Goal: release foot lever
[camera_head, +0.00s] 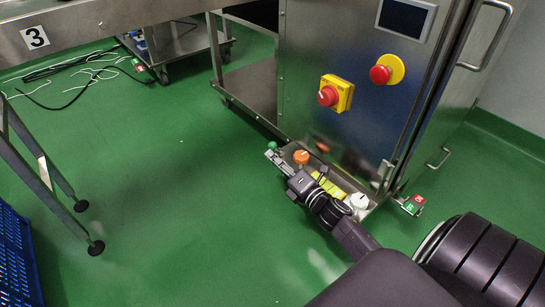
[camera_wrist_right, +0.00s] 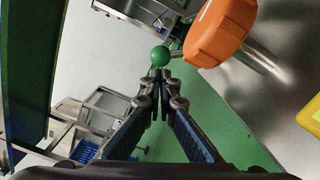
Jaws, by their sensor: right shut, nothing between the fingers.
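My right gripper (camera_head: 270,155) is low beside the base of the steel machine, with its fingers together and empty. In the right wrist view its fingertips (camera_wrist_right: 161,74) are right by a green ball knob (camera_wrist_right: 160,56) on a metal rod; I cannot tell if they touch. The knob (camera_head: 272,146) is partly hidden in the head view. A red-and-green foot lever (camera_head: 414,204) sticks out at the machine's lower right corner, clear of the gripper. I cannot tell which of these is the task's lever. My left gripper is not in view.
An orange knob (camera_head: 301,157) stands close beside the gripper and looms large in the wrist view (camera_wrist_right: 220,32). Yellow and white parts lie on the machine's base ledge. A blue crate (camera_head: 15,255) and a metal stand (camera_head: 40,165) are at left. Green floor (camera_head: 160,200) between is clear.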

